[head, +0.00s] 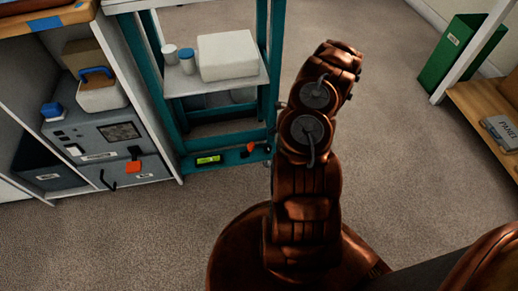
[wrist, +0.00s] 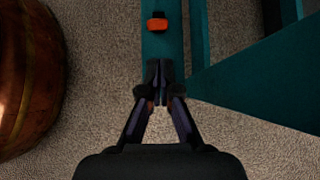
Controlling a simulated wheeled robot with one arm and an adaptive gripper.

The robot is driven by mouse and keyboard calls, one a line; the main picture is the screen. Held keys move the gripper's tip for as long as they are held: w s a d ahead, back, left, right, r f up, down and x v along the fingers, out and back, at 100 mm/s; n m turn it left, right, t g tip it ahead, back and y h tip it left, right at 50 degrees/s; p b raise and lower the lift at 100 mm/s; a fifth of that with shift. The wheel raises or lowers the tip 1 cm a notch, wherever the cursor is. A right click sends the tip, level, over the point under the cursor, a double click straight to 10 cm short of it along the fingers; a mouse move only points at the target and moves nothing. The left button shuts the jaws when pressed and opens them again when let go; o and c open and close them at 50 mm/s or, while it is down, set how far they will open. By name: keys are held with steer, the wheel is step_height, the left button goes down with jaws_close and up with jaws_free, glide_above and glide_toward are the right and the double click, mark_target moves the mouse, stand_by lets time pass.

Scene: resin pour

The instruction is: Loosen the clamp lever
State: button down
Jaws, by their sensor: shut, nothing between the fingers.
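A small orange-red lever with a black part (wrist: 157,22) sits on a teal bar (wrist: 162,48) at the top of the wrist view. I take it for the clamp lever. In the head view, a small orange piece (head: 250,147) shows on the low teal rail of the stand. My gripper (wrist: 160,64) points along the teal bar, with its fingers together and nothing between them. A clear gap separates the fingertips from the lever. In the head view my arm hides most of the gripper.
The teal stand carries a white box (head: 227,56) and two small jars. A green display (head: 208,160) is on its low rail. A green binder (head: 462,50) is right. Carpet is clear around the stand.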

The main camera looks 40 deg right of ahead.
mark_target(249, 149)
steer(key=shift+s+d+f+b, duration=0.15)
steer(key=shift+d+f+b, duration=0.2)
steer(key=shift+f, duration=0.05)
steer(key=b+x, duration=0.3)
steer(key=x, duration=0.7)
steer(key=shift+a+r+b, duration=0.1)
steer(key=shift+b, duration=0.2)
steer(key=shift+r+p, duration=0.15)
steer(key=shift+p, duration=0.15)
